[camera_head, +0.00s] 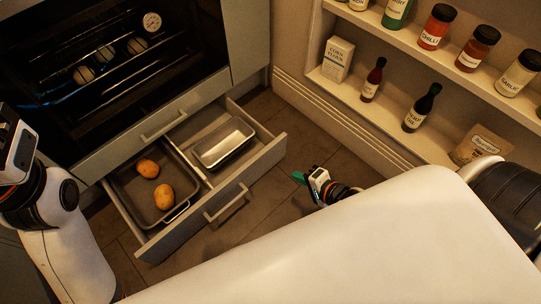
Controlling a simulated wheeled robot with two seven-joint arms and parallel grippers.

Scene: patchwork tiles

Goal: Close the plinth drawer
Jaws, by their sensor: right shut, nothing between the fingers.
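The plinth drawer (264,163) stands pulled out under the oven, near the floor. Its front has a bar handle (227,203). Inside are a dark roasting tray (126,184) holding two potatoes (164,197) and a silver loaf tin (222,143). My right gripper (299,177) is shut and empty, low over the floor to the right of the drawer front and apart from it. Part of my left arm (58,225) shows at the left edge. Its fingers are not in view.
The oven (110,62) is above the drawer, with another handle (162,124) on the panel below it. Shelves at the right hold spice jars (436,27), bottles (422,107), a corn flour box (337,58) and a pouch (481,146). Bare floor tiles (337,172) lie between drawer and shelves.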

